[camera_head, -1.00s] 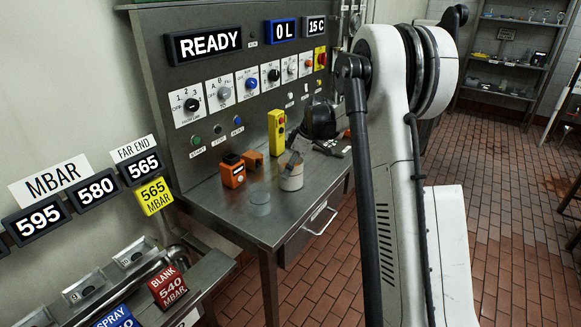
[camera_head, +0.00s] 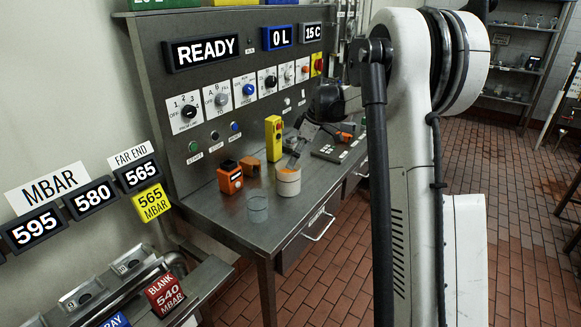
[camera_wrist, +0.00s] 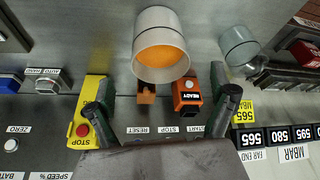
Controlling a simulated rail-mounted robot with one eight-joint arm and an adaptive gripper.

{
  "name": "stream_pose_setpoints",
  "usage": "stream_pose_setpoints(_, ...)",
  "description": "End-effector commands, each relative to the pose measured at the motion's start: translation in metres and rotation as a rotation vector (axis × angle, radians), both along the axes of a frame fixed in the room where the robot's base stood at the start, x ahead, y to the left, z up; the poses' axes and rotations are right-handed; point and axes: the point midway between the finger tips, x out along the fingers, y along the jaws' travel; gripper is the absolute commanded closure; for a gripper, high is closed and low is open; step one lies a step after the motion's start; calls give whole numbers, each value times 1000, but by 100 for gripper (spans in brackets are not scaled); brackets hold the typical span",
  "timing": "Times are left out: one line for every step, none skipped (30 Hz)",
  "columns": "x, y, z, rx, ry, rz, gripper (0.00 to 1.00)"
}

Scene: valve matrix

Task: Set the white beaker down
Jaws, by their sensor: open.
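The white beaker (camera_head: 289,185), with orange contents showing at its mouth, stands upright on the steel bench top (camera_head: 225,208). In the wrist view, the beaker (camera_wrist: 161,28) is at top centre, with its open mouth toward the camera. My gripper (camera_wrist: 163,82) is open, its two fingers apart on either side below the beaker's mouth, and holds nothing. In the head view, my gripper (camera_head: 297,152) is just above and behind the beaker; whether a fingertip touches the rim I cannot tell.
A clear glass beaker (camera_head: 257,209) stands left of the white one. An orange device (camera_head: 230,178), a smaller orange block (camera_head: 249,166) and a yellow stop-button box (camera_head: 274,138) stand behind. The control panel (camera_head: 215,65) rises at the back.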

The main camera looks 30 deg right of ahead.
Motion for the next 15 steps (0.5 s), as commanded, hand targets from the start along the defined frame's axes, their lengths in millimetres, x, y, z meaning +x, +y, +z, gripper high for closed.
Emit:
stream_pose_setpoints(-3,-3,9,0,0,-1,10)
stream_pose_setpoints(-4,-4,14,0,0,-1,10)
stream_pose_setpoints(-6,-5,19,0,0,0,10)
stream_pose_setpoints(-7,-7,23,0,0,0,10)
stream_pose_setpoints(-8,-8,26,0,0,1,10)
stream_pose_setpoints(-9,-9,30,0,0,1,10)
stream_pose_setpoints(-9,-10,33,0,0,1,10)
stream_pose_setpoints(-10,-10,35,0,0,1,10)
stream_pose_setpoints(-11,-11,37,0,0,1,10)
stream_pose_setpoints(-11,-11,39,1,1,0,10)
stream_pose_setpoints(-12,-11,40,0,0,-1,10)
stream_pose_setpoints(-14,-9,43,-1,0,-4,10)
stream_pose_setpoints(-16,-6,45,-2,1,-9,10)
stream_pose_setpoints(-18,-3,48,-3,1,-16,10)
stream_pose_setpoints(-22,3,53,-6,2,-26,10)
